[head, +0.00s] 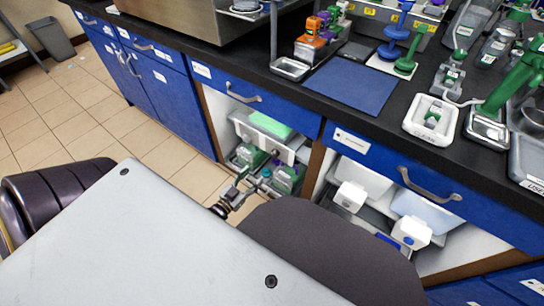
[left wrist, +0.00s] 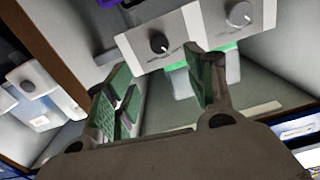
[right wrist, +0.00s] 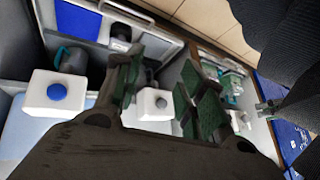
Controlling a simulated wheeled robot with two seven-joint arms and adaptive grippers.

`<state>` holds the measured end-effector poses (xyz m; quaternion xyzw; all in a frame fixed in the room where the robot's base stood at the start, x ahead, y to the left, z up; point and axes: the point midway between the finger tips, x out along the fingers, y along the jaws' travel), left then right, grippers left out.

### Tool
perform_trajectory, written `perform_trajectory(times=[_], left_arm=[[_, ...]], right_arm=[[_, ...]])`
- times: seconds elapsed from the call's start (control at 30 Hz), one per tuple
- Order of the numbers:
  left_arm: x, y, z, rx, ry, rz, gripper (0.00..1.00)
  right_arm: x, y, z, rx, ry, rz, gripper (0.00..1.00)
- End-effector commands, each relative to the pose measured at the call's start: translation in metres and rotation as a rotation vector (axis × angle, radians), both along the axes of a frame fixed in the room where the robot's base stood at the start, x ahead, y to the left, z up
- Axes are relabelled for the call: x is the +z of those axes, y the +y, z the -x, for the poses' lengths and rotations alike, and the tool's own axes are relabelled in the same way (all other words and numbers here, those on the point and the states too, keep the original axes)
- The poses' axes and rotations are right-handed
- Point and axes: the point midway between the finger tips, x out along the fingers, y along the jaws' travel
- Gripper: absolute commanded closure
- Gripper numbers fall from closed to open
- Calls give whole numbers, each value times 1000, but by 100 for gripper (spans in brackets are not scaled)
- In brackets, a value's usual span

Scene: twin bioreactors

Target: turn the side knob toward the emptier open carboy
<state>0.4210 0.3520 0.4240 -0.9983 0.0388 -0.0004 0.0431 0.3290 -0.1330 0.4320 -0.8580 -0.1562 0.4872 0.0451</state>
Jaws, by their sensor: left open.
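In the left open cabinet a white panel (head: 270,143) carries round control knobs. The left wrist view shows two close up: one dark knob (left wrist: 158,43) and one grey knob (left wrist: 240,14). My left gripper (head: 236,192) is open and empty in front of this cabinet, apart from the panel. My right gripper (right wrist: 160,65) is open and empty in the right wrist view, near white boxes, one with a blue round cap or knob (right wrist: 57,92); it is hidden in the head view.
The right open cabinet holds two white boxes (head: 350,196) (head: 411,232) before pale bins. Above, the black counter carries a blue mat (head: 352,83), a white tray (head: 430,120) and several instruments. Drawer handles (head: 243,93) stick out.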

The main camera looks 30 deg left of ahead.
Motion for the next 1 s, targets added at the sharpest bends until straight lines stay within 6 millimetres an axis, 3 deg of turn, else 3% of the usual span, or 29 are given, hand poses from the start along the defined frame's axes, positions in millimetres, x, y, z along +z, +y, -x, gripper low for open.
perform_trajectory(times=[0.57, 0.87, 1.0], left_arm=[[1, 0, -3, 0, -3, 14, 45], [0, -2, -26, -1, -5, 14, 45], [0, -4, -41, -1, -5, 14, 45]], right_arm=[[-1, 0, 0, -1, -2, -2, 60], [-12, 3, -4, -15, -34, -26, 60], [-28, 4, 1, -20, -29, -36, 60]])
